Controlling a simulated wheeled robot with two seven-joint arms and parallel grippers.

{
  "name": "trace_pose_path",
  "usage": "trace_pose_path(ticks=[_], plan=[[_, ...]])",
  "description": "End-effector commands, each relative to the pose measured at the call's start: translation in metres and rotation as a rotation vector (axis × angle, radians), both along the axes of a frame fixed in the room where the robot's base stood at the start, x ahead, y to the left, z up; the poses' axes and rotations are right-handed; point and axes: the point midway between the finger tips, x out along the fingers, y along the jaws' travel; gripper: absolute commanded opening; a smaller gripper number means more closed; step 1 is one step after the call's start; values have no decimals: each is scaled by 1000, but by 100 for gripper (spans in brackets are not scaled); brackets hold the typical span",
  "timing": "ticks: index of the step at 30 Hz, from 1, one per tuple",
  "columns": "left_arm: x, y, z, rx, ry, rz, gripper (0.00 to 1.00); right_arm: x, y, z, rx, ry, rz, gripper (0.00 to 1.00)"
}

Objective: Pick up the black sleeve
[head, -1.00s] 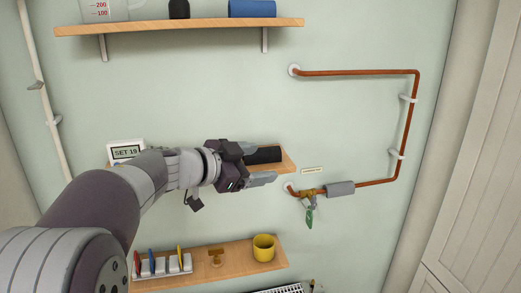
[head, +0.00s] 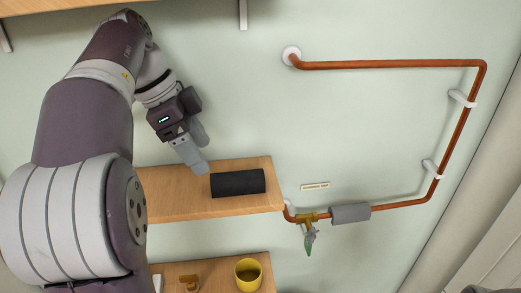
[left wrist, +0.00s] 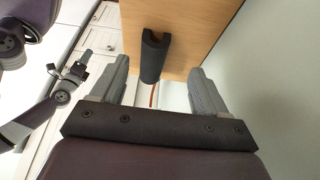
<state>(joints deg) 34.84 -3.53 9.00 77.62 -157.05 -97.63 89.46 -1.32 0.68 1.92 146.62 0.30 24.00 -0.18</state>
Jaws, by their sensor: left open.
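The black sleeve (head: 238,183) lies on its side on the wooden middle shelf (head: 170,207), near the shelf's right end. In the left wrist view the sleeve (left wrist: 153,58) shows a slit or channel along it and appears between the fingers. My left gripper (head: 201,158) is open and empty, above and to the left of the sleeve, apart from it. Its fingers point down toward the shelf. In the left wrist view, what looks like my right gripper (left wrist: 75,70) is small at the left; its jaws are too small to read.
A copper pipe (head: 390,64) runs along the wall at the right, with a grey sleeve (head: 350,213) and a brass valve (head: 308,219) below. A yellow mug (head: 248,274) stands on the lower shelf. An upper shelf (head: 190,3) hangs above the arm.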

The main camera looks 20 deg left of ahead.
Motion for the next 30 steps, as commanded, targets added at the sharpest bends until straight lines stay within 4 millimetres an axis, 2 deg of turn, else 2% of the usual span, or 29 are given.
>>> trace_pose_path(ticks=[5, 16, 24, 26, 27, 30], plan=[[0, -2, -6, 3, 6, 3, 74, -1, 0, 1, 0, 1, 0, 73], [9, -19, -64, 2, 6, 2, 74, 0, 0, 16, 0, 0, 0, 73], [10, -21, -71, 3, 4, 2, 74, 0, 0, 15, 0, 0, 0, 73], [10, -21, -71, 3, 4, 2, 55, 0, 0, 15, 0, 0, 0, 73], [10, -21, -71, 3, 4, 2, 42, 0, 0, 15, 0, 0, 0, 73], [10, -21, -71, 3, 4, 2, 15, 0, 0, 15, 0, 0, 0, 73]])
